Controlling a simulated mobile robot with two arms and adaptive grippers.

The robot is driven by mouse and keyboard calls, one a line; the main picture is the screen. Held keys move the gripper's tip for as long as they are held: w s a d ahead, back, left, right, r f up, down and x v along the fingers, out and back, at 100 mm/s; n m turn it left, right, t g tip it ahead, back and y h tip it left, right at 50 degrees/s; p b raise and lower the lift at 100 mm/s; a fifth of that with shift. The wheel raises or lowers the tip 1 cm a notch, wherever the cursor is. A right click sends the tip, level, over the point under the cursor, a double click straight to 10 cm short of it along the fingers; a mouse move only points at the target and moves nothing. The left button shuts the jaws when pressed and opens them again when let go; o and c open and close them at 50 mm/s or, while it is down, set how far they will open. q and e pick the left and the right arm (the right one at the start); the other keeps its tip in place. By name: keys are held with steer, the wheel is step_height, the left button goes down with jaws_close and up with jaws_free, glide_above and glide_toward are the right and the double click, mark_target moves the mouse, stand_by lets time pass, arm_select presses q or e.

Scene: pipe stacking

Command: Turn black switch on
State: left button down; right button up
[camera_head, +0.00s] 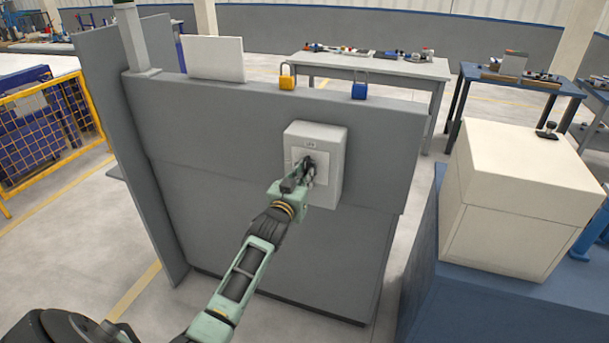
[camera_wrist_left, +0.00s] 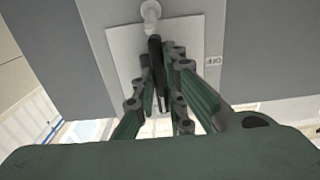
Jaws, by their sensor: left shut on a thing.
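A light grey switch box (camera_head: 331,165) is mounted on the grey panel. It has a pale square plate and a small label above it, too small to read surely. The black switch (camera_head: 309,161) sits at the plate's middle, mostly hidden by my left gripper (camera_head: 305,172). In the left wrist view the black switch (camera_wrist_left: 155,48) shows as an upright dark bar between the fingers of my left gripper (camera_wrist_left: 163,65), which is shut on it. A rounded pale piece shows just above the bar there. My right gripper is not in view.
A yellow padlock (camera_head: 287,82) and a blue padlock (camera_head: 360,90) stand on the panel's top ledge (camera_head: 320,97), beside a white board (camera_head: 214,58). A cream box (camera_head: 515,200) on a blue bench is at right. Tables stand behind.

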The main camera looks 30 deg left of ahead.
arm_select(q)
steer(key=c, duration=1.8)
jaws_free()
steer(key=v, duration=1.2)
steer(key=shift+f, duration=0.1)
